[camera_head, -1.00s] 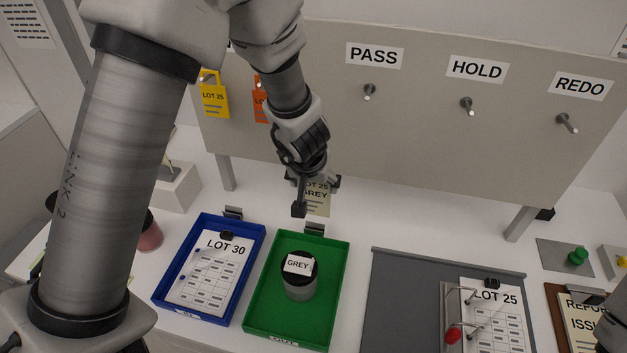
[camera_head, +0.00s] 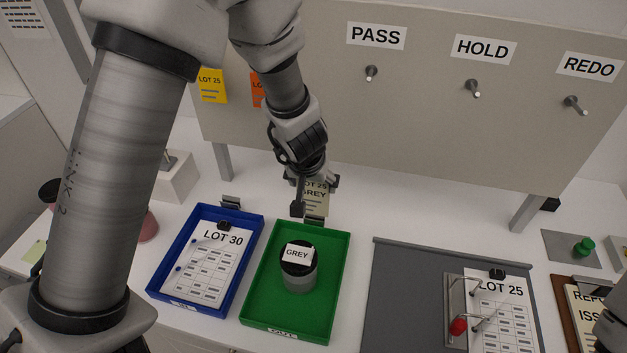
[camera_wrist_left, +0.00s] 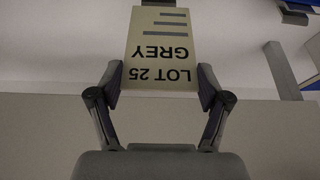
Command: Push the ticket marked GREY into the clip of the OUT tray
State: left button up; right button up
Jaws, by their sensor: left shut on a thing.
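The cream ticket marked LOT 25 GREY (camera_head: 316,204) is held upright between the fingers of my left gripper (camera_head: 315,194), behind the green OUT tray (camera_head: 257,303). The tray's dark clip (camera_head: 314,222) stands at its back edge, and the ticket's lower edge is right at it. I cannot tell whether the ticket is inside the clip. In the left wrist view the ticket (camera_wrist_left: 160,48) appears upside down between both fingers (camera_wrist_left: 160,82), its far edge meeting a dark part at the top border. My right gripper is out of view.
A black-lidded jar labelled GREY (camera_head: 297,270) stands in the green tray. A blue tray (camera_head: 157,283) with a LOT 30 sheet is at its left, with its own clip (camera_head: 231,202). Behind is a board (camera_head: 420,130) with pegs. A grey mat (camera_head: 400,300) lies right.

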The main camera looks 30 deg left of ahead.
aim_at(315, 193)
pick_arm(q)
jog(key=shift+w+d, duration=0.1)
jog(key=shift+d, duration=0.15)
jog(key=shift+f, duration=0.2)
jog(key=shift+f+b, duration=1.5)
jog(key=o, duration=0.7)
